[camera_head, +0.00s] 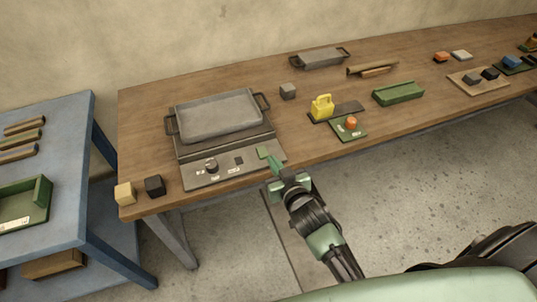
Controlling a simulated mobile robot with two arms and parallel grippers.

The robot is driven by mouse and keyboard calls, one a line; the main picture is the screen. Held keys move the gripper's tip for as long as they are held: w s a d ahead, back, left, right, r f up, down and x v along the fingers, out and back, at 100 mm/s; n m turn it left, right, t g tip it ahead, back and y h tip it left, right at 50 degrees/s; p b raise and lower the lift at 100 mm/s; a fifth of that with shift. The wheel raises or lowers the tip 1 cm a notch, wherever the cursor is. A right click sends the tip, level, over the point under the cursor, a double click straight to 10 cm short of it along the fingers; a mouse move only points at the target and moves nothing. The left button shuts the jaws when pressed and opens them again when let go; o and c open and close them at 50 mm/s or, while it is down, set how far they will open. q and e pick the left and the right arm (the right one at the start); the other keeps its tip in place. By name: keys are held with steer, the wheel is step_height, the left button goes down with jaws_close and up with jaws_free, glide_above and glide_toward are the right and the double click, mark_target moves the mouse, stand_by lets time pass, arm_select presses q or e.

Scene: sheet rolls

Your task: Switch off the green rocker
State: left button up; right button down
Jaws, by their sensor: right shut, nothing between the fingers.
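A grey hotplate unit with a control panel (196,180) stands near the front edge of the wooden table. The panel carries a round black knob (211,165) and a small dark switch (239,160). I cannot make out a green rocker for sure; the right end of the panel is partly hidden by my right gripper. My right gripper (266,156) has green fingers and is shut and empty, with its tips over the panel's right part, right of the dark switch. I cannot tell whether they touch it. My left gripper is not in view.
A grey tray (218,115) sits on the unit. Two small blocks, tan (125,194) and black (155,186), lie left of the panel. A green board (340,133) with an orange button (351,122) and a yellow padlock-like piece (322,107) stand to the right.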

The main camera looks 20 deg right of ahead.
steer(key=v, duration=0.2)
steer(key=f+v, duration=0.1)
steer(key=v, duration=0.1)
steer(key=shift+s+r, duration=0.1)
steer(key=shift+s, duration=0.35)
steer(key=s+f+n+g, duration=0.1)
steer(key=s+f+g, duration=0.35)
steer(key=f, duration=0.95)
steer(key=s+f+g, duration=0.2)
steer(key=s+f, duration=0.6)
steer(key=f, duration=0.7)
steer(key=s+d+f+g, duration=0.1)
steer(key=s+f+g, duration=0.1)
steer(key=s+f, duration=0.3)
steer(key=s+d+f+g, duration=0.2)
steer(key=s+f, duration=0.3)
steer(key=s, duration=0.8)
steer(key=s+d+f+n+g, duration=0.1)
steer(key=s+d+f+g, duration=0.1)
steer(key=s+f, duration=0.4)
steer(key=s+g, duration=0.1)
steer(key=s, duration=0.2)
steer(key=shift+s+d+h, duration=0.15)
steer(key=shift+s+h, duration=0.15)
steer(key=shift+f, duration=0.1)
